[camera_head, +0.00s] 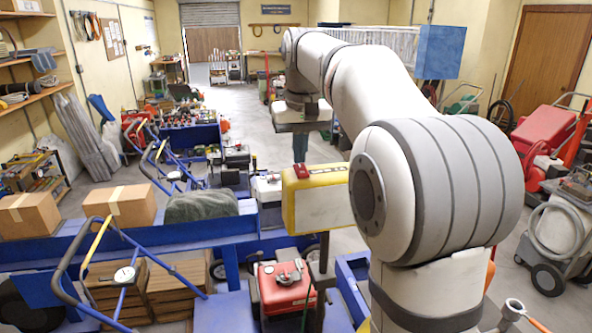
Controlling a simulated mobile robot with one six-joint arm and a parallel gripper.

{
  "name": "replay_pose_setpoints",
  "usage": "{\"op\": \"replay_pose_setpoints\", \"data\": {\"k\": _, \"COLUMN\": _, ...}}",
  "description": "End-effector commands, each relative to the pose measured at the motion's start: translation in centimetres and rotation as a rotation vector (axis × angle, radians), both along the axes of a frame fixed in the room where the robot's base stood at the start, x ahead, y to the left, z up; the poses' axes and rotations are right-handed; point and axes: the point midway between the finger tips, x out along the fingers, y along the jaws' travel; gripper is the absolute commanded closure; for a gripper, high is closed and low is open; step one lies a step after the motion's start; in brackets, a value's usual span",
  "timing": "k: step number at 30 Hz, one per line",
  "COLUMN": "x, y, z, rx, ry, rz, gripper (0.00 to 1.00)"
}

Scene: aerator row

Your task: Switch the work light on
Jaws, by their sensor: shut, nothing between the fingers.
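The work light (318,207) is a yellow-framed box with a pale front panel, upright on a dark post near the picture's middle. Its panel shows no clear glow; I cannot tell for sure whether it is lit. A small red switch (301,171) sits on its top edge, at the left end. My gripper (300,160) points down just above or behind that switch in the picture. Its fingers look closed together with nothing between them. The fingertips end close to the switch; I cannot tell whether they touch it.
A red engine machine (283,288) stands below the light. Blue-framed machines with bent handles (90,250) fill the left, with cardboard boxes (120,205) and a dark grey cover (201,205). My arm hides much of the right. Open floor (262,130) lies behind.

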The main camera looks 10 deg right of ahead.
Motion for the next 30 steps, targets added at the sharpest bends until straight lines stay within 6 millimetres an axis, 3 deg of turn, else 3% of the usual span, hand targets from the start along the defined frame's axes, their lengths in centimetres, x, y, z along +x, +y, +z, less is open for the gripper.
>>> {"op": "replay_pose_setpoints", "data": {"k": 19, "x": 0.0, "y": -0.1, "z": -0.9, "rx": 0.0, "ry": 0.001, "rz": -0.001, "gripper": 1.0}}
{"op": "replay_pose_setpoints", "data": {"k": 30, "x": 0.0, "y": -0.1, "z": 2.0, "rx": 0.0, "ry": 0.0, "rz": -0.001, "gripper": 1.0}}
